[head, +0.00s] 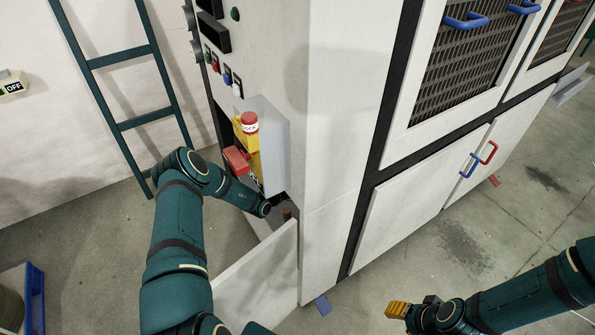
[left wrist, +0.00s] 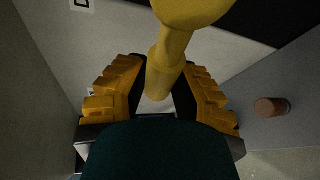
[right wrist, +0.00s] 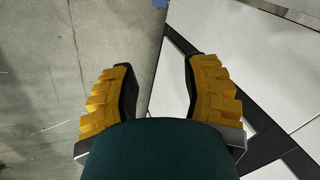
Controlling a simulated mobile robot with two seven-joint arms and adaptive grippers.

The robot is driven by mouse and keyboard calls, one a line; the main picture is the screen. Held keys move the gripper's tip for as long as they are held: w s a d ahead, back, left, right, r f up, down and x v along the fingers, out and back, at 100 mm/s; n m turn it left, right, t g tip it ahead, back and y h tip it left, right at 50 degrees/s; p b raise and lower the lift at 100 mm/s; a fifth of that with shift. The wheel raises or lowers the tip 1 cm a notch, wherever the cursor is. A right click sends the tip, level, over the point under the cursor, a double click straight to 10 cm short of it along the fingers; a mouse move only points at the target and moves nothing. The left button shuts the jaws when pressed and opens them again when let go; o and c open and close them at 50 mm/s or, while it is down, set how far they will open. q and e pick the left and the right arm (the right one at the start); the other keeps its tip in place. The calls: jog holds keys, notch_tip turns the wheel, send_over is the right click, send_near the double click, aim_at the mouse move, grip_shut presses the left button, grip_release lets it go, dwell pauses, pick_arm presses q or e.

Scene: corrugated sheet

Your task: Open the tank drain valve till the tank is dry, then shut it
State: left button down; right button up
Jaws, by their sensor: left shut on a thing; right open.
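A yellow handle (left wrist: 166,62), which looks like the drain valve's lever, comes down from the top in the left wrist view. My left gripper (left wrist: 160,80) is shut on its lower end. In the head view my left arm reaches low into an opening in the cabinet (head: 345,130), and its fingers are hidden there. The valve body, any water and the tank's level are not clearly visible. My right gripper (head: 398,310) is open and empty above the floor at lower right; its spread fingers also show in the right wrist view (right wrist: 158,75).
Above my left wrist is a yellow block with a red LOCK cap (head: 249,122) and a red handle (head: 236,160). A low white panel (head: 255,280) stands out from the cabinet. A reddish-brown cylinder (left wrist: 271,107) is beside the left gripper. A green ladder (head: 122,60) leans behind.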

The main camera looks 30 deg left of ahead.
pick_arm(q)
jog(key=shift+d+f+n+g, duration=0.1)
jog(key=shift+f+n+g, duration=0.15)
jog(key=shift+n+g, duration=0.05)
jog(key=shift+d+f+n+h, duration=0.1)
jog(key=shift+f+n+h, duration=0.2)
jog(key=shift+f, duration=0.05)
jog(key=shift+d+f+n+b, duration=0.1)
jog(key=shift+f+n+b, duration=0.25)
jog(key=shift+n+b, duration=0.1)
jog(key=s+d+f+n+g+h+b, duration=0.3)
jog(key=d+f+n+g+h+b, duration=0.1)
jog(key=d+n+h+b, duration=0.2)
jog(key=shift+s+n+b, duration=0.4)
jog(key=shift+n+b, duration=0.4)
jog(key=shift+n, duration=0.15)
pick_arm(e)
notch_tip(320, 180, down, 8)
jog(key=shift+s+a+f+g, duration=0.15)
jog(key=shift+s+g, duration=0.05)
jog(key=shift+g, duration=0.1)
pick_arm(q)
jog(key=shift+d+f, duration=0.1)
jog(key=shift+d, duration=0.05)
jog(key=c, duration=0.7)
grip_release()
jog(key=shift+c, duration=0.2)
